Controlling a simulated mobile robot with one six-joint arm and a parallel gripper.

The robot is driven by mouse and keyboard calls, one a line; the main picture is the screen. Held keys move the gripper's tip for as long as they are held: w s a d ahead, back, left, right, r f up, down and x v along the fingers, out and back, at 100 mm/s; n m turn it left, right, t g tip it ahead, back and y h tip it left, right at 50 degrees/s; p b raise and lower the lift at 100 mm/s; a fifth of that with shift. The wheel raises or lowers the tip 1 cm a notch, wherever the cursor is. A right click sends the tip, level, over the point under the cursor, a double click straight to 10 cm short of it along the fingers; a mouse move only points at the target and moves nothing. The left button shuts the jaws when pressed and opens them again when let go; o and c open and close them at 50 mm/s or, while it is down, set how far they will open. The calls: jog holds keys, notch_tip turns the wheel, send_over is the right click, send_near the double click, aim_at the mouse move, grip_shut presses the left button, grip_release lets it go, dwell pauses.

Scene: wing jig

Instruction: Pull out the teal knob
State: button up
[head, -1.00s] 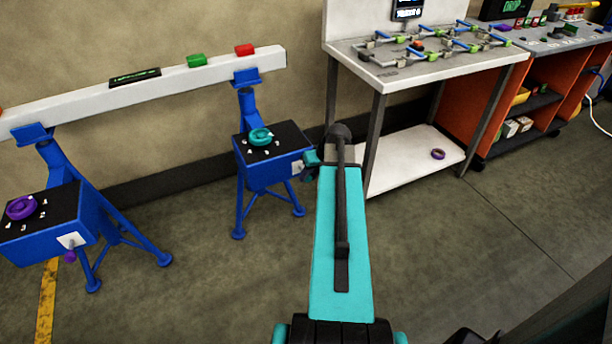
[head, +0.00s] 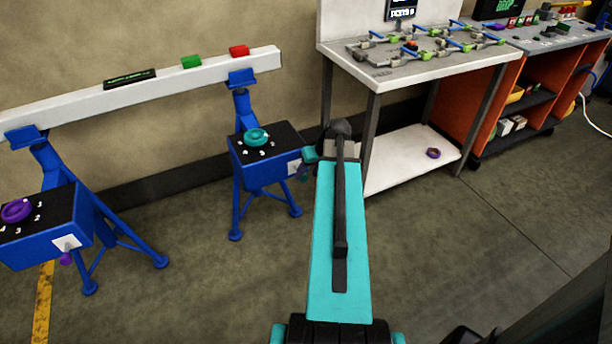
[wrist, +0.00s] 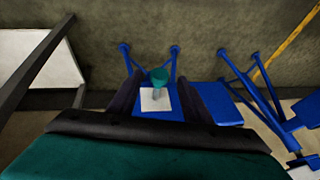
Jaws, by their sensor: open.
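The teal knob (wrist: 158,74) stands out on a short stem from a white plate (wrist: 153,99) on the side of a blue stand box. In the wrist view it lies between the two dark fingers of my gripper (wrist: 159,80), which are apart, one on each side. I cannot tell whether a finger touches it. In the head view the white plate (head: 293,167) shows on the right side of the blue box (head: 262,172). My arm largely hides the gripper there, and the knob is hard to make out.
A teal dial (head: 257,137) sits on the box top. A second blue stand at left carries a purple dial (head: 16,211) and purple knob (head: 66,258). A white beam (head: 60,105) spans both stands. A white table (head: 345,60) stands close right of my arm. Floor in front is clear.

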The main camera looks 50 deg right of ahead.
jog(key=v, duration=1.1)
dwell(0.5)
jog(key=w+a+f+n+g+y, duration=0.2)
jog(key=w+a+f, duration=0.2)
jog(key=a+f, duration=0.5)
jog(key=w+a+f+n+g+y, duration=0.15)
jog(key=w+a+f, duration=0.4)
jog(key=a, duration=0.75)
jog(key=s+a+f+n+g, duration=0.1)
jog(key=s+a+f+g, duration=0.15)
jog(key=a+f, duration=0.5)
jog(key=s+a+f+n+g, duration=0.1)
jog(key=s+a+f, duration=0.2)
jog(key=a+f, duration=0.4)
jog(key=s+a+f+g+h, duration=0.1)
jog(key=s+a+f+h, duration=0.1)
jog(key=s+a+f, duration=0.3)
jog(key=s+a+f+g+h, duration=0.1)
jog(key=s+a+f, duration=0.4)
jog(key=s, duration=0.9)
jog(key=shift+s+f+m+g+h, duration=0.3)
jog(key=shift+f+g, duration=0.4)
jog(key=shift+f, duration=1.05)
